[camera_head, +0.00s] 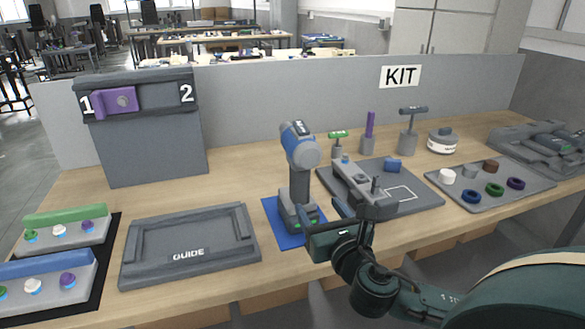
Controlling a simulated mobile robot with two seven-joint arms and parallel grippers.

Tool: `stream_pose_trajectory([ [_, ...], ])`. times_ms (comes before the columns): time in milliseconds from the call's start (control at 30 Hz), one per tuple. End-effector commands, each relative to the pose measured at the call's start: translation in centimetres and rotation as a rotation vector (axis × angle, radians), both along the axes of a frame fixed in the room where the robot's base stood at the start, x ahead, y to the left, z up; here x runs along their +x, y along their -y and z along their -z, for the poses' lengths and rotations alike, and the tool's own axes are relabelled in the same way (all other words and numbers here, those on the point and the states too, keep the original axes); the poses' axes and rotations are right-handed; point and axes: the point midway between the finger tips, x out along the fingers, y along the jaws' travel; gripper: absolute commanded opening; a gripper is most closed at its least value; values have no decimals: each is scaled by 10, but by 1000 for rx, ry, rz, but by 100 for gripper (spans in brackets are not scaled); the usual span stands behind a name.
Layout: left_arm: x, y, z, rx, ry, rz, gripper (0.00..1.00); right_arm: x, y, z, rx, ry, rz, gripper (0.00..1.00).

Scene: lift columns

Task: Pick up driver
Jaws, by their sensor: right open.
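The driver (299,172), a blue and grey power drill, stands upright on a blue mat (274,225) near the middle of the table. My right gripper (336,219) is open and empty, low at the right front of the driver's base. Its jaw partly overlaps the mat and the base in the picture. I cannot tell whether it touches the driver. My left gripper is not in view.
A dark GUIDE tray (188,279) lies left of the driver. A grey board with a fixture (425,197) sits close on the right, beside a tray of coloured caps (531,184). T-handled tools (410,132) stand behind. A partition with a KIT sign (401,76) closes the back.

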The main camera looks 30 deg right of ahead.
Motion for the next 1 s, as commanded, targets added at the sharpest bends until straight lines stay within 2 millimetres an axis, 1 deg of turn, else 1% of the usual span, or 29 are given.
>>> stream_pose_trajectory([
  [133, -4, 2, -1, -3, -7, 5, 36, 20, 6, -6, -33, 8, 4, 62],
  [300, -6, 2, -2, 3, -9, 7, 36, 51, 13, -4, -27, 6, 4, 62],
  [400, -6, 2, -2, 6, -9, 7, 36, 65, 16, -3, -28, 4, 3, 62],
  [633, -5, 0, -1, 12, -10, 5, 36, 81, 19, -1, -24, 1, 2, 62],
  [900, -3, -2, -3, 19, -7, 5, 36, 119, 25, 1, -24, 1, 2, 62],
  [1000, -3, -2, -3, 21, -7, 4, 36, 126, 26, 2, -25, -1, 1, 62],
])
